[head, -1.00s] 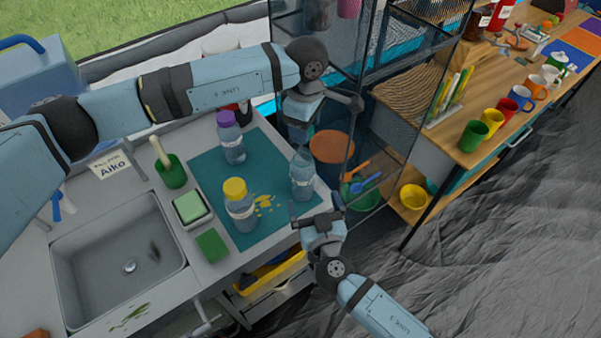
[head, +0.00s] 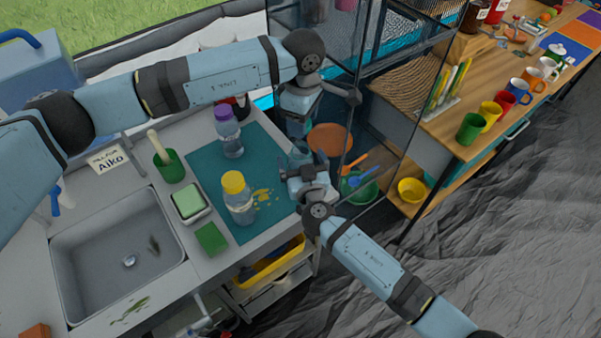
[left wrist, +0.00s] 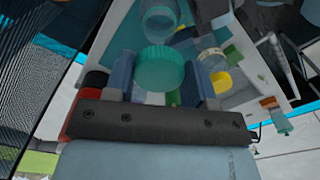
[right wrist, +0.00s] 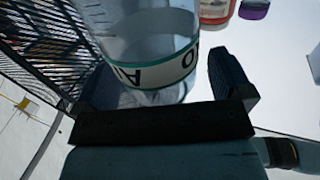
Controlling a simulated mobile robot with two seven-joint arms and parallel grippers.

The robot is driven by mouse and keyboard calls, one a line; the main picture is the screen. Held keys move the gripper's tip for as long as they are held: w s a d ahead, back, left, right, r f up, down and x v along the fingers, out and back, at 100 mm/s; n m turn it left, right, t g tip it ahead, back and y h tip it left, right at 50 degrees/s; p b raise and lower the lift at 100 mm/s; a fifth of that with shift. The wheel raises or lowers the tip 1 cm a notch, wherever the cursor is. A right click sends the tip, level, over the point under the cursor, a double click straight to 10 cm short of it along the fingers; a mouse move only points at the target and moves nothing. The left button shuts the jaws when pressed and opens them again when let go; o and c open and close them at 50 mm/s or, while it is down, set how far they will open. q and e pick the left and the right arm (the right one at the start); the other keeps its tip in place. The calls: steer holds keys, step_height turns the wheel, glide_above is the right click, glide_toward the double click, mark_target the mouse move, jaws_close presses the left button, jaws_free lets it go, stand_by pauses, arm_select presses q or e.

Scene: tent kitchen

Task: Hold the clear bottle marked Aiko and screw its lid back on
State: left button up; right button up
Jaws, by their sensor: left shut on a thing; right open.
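The clear bottle marked Aiko (right wrist: 140,38) stands between the fingers of my right gripper (right wrist: 170,80). Its white label with dark letters and green edges shows upside down in the right wrist view. My right gripper (head: 306,168) is open around it at the mat's right edge and mostly hides it in the head view. My left gripper (left wrist: 160,85) is shut on a round teal lid (left wrist: 159,68). In the left wrist view, the bottle's open round mouth (left wrist: 160,22) shows beyond the lid, apart from it. In the head view, my left gripper (head: 296,128) hangs above and behind the right one; the lid is hidden there.
A yellow-lidded bottle (head: 238,200) and a purple-lidded bottle (head: 229,132) stand on the teal mat (head: 203,160). A sink (head: 115,255), sponge tray (head: 190,202) and green brush cup (head: 169,166) lie left. A dark mesh rack (head: 375,125) stands close right of the grippers.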

steer(key=shift+w+a, duration=0.1)
steer(key=shift+w, duration=0.3)
steer(key=c, duration=1.3)
arm_select(q)
glide_above(303, 144)
steer(key=s, duration=0.2)
steer(key=shift+f, duration=2.5)
arm_select(e)
steer(key=shift+c, duration=0.2)
arm_select(q)
steer(key=shift+f, duration=0.85)
steer(key=shift+f, duration=0.6)
